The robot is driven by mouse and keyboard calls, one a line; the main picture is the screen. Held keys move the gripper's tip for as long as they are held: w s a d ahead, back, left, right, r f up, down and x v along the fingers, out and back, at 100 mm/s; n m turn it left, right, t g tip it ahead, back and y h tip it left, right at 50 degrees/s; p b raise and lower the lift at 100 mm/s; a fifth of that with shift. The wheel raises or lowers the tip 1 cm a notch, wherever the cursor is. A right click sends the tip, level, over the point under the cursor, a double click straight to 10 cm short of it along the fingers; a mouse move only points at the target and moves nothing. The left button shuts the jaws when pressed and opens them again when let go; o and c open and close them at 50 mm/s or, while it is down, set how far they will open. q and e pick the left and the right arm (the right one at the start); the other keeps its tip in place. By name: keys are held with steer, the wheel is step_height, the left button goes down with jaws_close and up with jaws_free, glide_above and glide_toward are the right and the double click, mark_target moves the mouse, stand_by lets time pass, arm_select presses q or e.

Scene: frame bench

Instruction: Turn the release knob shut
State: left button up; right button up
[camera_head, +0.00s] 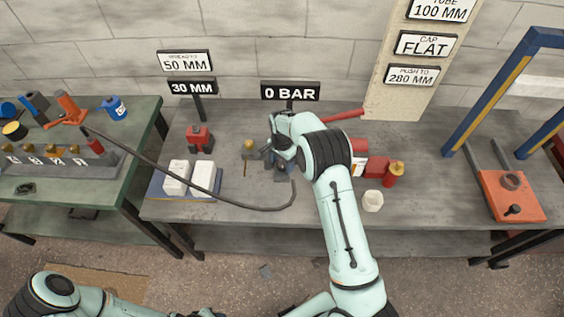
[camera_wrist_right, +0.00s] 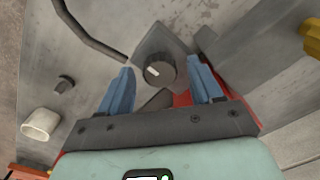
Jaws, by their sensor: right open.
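The release knob (camera_wrist_right: 157,70) shows in the right wrist view as a dark round knob with a short white mark on its face. It sits on a grey block. My right gripper (camera_wrist_right: 163,76) is open, with its two blue fingers on either side of the knob in the picture; I cannot tell whether they touch it. In the head view my right gripper (camera_head: 281,164) is over the middle of the bench, and the wrist hides the knob. A sign reading 0 BAR (camera_head: 290,91) stands behind. My left arm shows at the bottom left, but its gripper is not visible.
A red lever (camera_head: 344,115) extends right behind my wrist. A dark hose (camera_head: 230,203) loops across the bench front. An orange-plated press frame (camera_head: 512,196) stands far right.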

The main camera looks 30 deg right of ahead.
mark_target(282, 165)
step_height(282, 165, up, 13)
steer(key=shift+p, duration=0.3)
stand_by(0.5)
